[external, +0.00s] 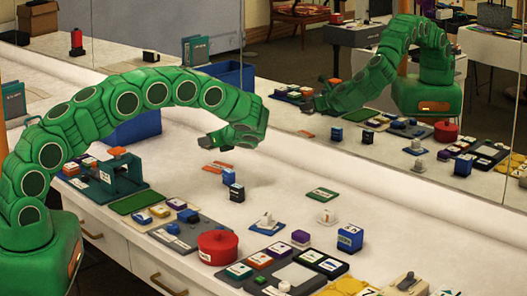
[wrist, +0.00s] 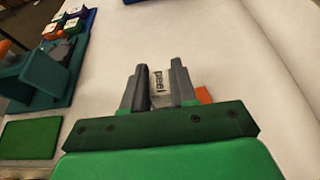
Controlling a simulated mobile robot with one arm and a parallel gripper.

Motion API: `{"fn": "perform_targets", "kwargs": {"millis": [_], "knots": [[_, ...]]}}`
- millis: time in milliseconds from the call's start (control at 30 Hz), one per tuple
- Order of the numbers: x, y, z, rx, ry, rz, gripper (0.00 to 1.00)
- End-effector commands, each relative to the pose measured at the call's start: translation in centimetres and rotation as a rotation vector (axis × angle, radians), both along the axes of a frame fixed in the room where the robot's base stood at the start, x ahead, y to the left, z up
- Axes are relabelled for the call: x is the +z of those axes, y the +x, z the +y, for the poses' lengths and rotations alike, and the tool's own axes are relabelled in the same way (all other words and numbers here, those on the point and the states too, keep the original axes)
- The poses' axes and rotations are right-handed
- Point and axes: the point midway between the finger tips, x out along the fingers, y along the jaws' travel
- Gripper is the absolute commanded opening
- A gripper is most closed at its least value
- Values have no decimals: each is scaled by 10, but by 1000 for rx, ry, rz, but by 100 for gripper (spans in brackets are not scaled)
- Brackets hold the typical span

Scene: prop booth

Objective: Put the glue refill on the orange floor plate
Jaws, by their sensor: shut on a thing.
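My gripper (external: 211,142) is in the air above the worktop, over the orange floor plate (external: 217,167). In the wrist view my gripper (wrist: 161,85) is shut on the glue refill (wrist: 161,97), a small pale piece seen between the two grey fingers. Dark lettering shows at its far end, too small to read surely. In the external view the fingers hide most of the refill. The orange plate lies flat on the worktop; in the wrist view only a corner of the plate (wrist: 205,95) shows, beyond the right finger. The refill appears apart from the plate.
Dark blue and black blocks (external: 232,186) stand just in front of the plate. A teal stand (external: 112,178), a green mat (external: 136,201) and a red pot (external: 217,247) are nearer. A blue bin (external: 138,128) stands behind my arm.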

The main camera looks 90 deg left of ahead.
Motion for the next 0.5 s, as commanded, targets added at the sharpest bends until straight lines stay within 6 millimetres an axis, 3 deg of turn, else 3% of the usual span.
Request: {"fn": "perform_targets", "kwargs": {"millis": [500], "knots": [[-32,17,22,-1,1,-1,0]]}}
